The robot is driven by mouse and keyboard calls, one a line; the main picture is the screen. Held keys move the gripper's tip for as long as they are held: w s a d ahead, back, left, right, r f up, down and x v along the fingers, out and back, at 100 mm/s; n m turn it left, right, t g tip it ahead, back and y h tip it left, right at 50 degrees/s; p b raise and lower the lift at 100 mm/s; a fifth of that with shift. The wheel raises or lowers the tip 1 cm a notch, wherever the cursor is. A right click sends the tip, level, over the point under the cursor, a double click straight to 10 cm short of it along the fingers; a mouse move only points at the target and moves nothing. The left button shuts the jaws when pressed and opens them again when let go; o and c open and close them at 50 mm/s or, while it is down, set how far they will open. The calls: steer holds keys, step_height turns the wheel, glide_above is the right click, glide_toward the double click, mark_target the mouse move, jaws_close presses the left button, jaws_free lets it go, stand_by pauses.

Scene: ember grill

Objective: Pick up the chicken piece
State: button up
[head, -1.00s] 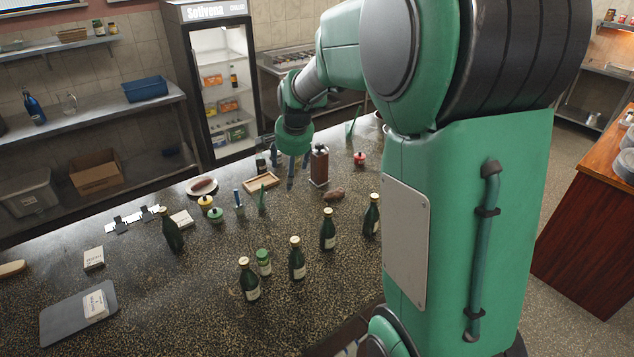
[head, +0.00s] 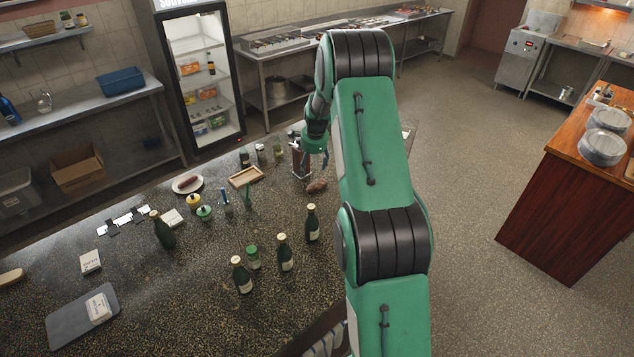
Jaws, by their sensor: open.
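A brown, rounded lump (head: 316,187) lies bare on the dark speckled counter, left of my arm; it may be the chicken piece. A longer reddish-brown piece (head: 187,181) lies on a white plate (head: 178,190) farther left. The view does not settle which of them is chicken. My gripper (head: 313,162) is open and points down at the far side of the counter, beside a brown upright holder (head: 299,160) and above and beyond the bare lump. Its fingers are small here and partly merge with the holder. I see no contact with the lump.
Several dark green bottles (head: 285,253) stand in front of the lump. A wooden tray (head: 246,177) and small jars (head: 204,213) are to the left. A grey board (head: 82,316) lies at the front left. The counter's middle left has bare room.

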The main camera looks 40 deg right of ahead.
steer(key=shift+m, duration=0.7)
steer(key=d+f+p, duration=0.1)
steer(key=d+f, duration=0.2)
steer(key=shift+s+d+f, duration=0.1)
steer(key=shift+d+f, duration=0.25)
steer(key=p, duration=0.1)
glide_above(315, 186)
steer(key=s, duration=0.1)
steer(key=shift+s+a+f, duration=0.1)
steer(key=shift+a+f, duration=0.05)
steer(key=shift+f, duration=1.9)
steer(key=shift+s+a+f, duration=0.1)
steer(key=shift+f, duration=2)
steer(key=shift+f, duration=0.1)
steer(key=shift+p+x, duration=0.4)
steer(key=shift+x, duration=0.4)
steer(key=shift+p+x, duration=0.35)
steer(key=shift+x, duration=1.35)
steer(key=shift+a, duration=0.15)
